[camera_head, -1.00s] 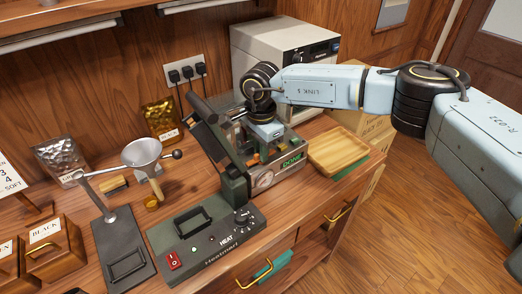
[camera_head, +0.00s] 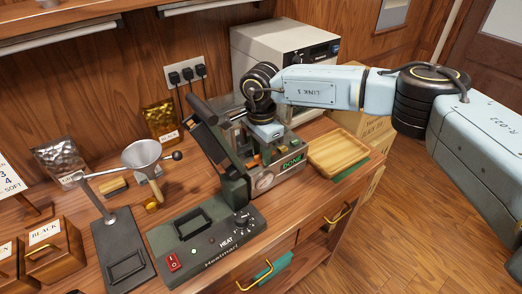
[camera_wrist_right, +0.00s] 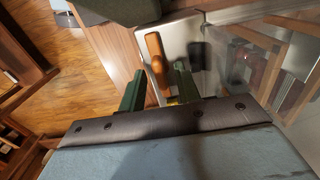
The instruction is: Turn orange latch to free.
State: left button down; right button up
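The orange latch (camera_wrist_right: 157,55) shows in the right wrist view as a rounded orange handle on a pale metal plate. In the head view my right gripper (camera_head: 262,146) reaches down into the machine with the green "DONE" display (camera_head: 292,162). My left gripper is not in view.
The dark green heat press (camera_head: 205,228) stands at the front with its upper arm raised close to my gripper. A wooden tray (camera_head: 338,153) lies to the right. A funnel on a stand (camera_head: 142,153) is at the left. A white appliance (camera_head: 280,52) stands behind.

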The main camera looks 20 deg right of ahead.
notch_tip(320, 180, up, 13)
jog(key=b, duration=0.1)
dwell(0.3)
jog(key=shift+r, duration=0.1)
